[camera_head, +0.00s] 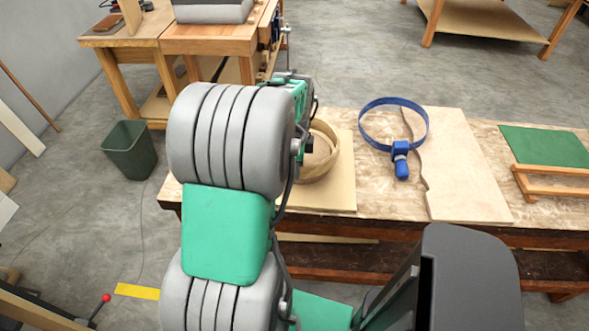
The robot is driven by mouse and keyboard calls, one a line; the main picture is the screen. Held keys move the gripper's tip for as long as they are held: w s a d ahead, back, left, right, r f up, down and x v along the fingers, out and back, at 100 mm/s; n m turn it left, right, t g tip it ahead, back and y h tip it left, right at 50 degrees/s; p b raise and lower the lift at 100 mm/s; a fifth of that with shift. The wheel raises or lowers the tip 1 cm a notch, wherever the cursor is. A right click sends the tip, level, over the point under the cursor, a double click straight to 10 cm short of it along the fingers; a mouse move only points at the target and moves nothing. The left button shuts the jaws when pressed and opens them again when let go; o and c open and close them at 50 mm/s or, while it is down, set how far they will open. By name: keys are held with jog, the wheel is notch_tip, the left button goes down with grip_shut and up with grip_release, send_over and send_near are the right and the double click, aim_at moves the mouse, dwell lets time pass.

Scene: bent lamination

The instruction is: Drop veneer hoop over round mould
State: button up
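A pale wooden ring (329,166), which looks like the veneer hoop, shows on a light board on the workbench, just right of my arm. A round wooden piece (318,150), perhaps the mould, shows inside it. My arm covers their left side, so I cannot tell whether the ring sits fully down around the piece or is tilted on it. My arm reaches forward beside them, with its green and dark far part above and left of the ring. My gripper's fingers are hidden behind the arm.
A blue band clamp (427,121) with a blue handle lies on the workbench (390,205), partly over a thin wooden sheet (462,170). A green mat (545,146) and a wooden rack (553,172) are at the right. A bin (129,150) stands on the floor at left.

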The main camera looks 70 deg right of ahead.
jog(key=shift+o, duration=1.4)
jog(key=shift+s+a+f, duration=0.1)
jog(key=shift+a+f, duration=0.2)
jog(key=shift+f, duration=0.2)
jog(key=shift+a+f, duration=0.3)
jog(key=shift+f, duration=0.2)
jog(key=shift+o, duration=0.9)
jog(key=shift+r, duration=0.3)
jog(key=shift+o, duration=0.2)
jog(key=r, duration=0.1)
jog(key=d+r, duration=0.1)
jog(key=r, duration=0.1)
jog(key=d+r+b, duration=0.1)
jog(key=shift+d+r, duration=0.1)
jog(key=shift+r, duration=0.15)
jog(key=r, duration=0.2)
jog(key=a+r, duration=0.1)
jog(key=r, duration=0.1)
jog(key=shift+r, duration=0.2)
jog(key=shift+a+r, duration=0.1)
